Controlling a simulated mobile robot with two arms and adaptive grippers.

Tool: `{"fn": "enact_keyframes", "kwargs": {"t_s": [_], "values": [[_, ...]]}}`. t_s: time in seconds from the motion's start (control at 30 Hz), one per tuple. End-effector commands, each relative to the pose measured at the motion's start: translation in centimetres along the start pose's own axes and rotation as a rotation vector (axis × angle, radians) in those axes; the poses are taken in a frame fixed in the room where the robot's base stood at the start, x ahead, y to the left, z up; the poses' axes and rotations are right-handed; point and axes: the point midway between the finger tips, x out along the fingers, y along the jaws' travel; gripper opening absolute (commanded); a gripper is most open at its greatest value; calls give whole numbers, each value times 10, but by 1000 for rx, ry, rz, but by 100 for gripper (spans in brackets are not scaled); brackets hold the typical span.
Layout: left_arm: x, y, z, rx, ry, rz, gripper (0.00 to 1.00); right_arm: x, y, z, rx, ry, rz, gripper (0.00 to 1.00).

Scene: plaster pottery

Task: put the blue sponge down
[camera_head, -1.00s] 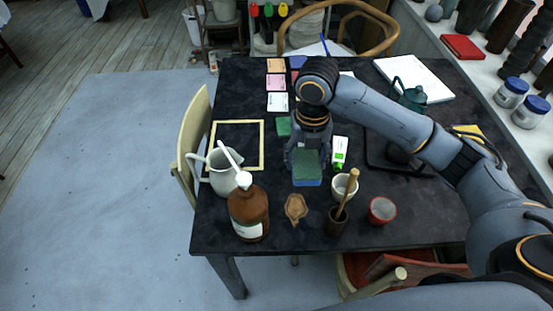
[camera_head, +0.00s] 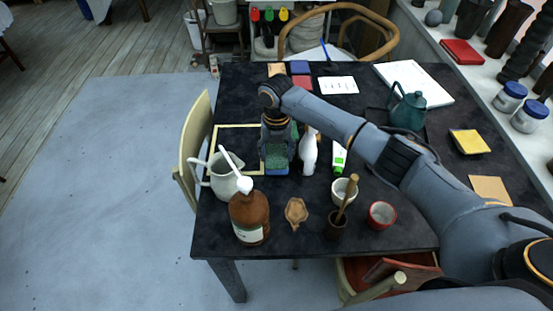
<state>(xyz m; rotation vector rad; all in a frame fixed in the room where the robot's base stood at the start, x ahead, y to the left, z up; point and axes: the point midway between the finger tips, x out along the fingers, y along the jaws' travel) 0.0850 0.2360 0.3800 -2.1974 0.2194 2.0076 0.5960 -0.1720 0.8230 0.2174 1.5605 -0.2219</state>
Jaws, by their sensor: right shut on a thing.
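The blue sponge (camera_head: 277,160), with a green upper face, is in the jaws of my right gripper (camera_head: 276,150). The gripper points down over the dark table (camera_head: 400,235) and is shut on the sponge. The sponge is by the right side of the pale wooden frame (camera_head: 240,126). I cannot tell whether it touches the table or the frame. My left gripper is not in view.
Close by are a white bottle (camera_head: 309,152), a green-and-white tube (camera_head: 339,157), a white jug (camera_head: 222,178) and a brown bottle (camera_head: 249,215). A cup (camera_head: 344,191), a red pot (camera_head: 381,214) and a teal kettle (camera_head: 408,108) stand to the right.

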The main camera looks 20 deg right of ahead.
Motion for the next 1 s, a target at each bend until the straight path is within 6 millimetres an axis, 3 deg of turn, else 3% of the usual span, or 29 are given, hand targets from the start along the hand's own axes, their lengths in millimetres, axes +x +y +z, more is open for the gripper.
{"fn": "enact_keyframes", "kwargs": {"t_s": [0.2, 0.6, 0.63, 0.73, 1.0], "values": [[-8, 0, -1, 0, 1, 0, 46, 27, 1, 0, 0, 1, -1, 30], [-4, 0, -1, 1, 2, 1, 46, 35, 0, 0, 0, 0, 0, 30], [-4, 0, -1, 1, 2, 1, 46, 35, 0, 0, 0, 0, 0, 62], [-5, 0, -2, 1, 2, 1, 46, 34, 1, 0, 0, 0, 0, 82], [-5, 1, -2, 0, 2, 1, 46, 34, 1, 0, 0, 0, 0, 82]]}}
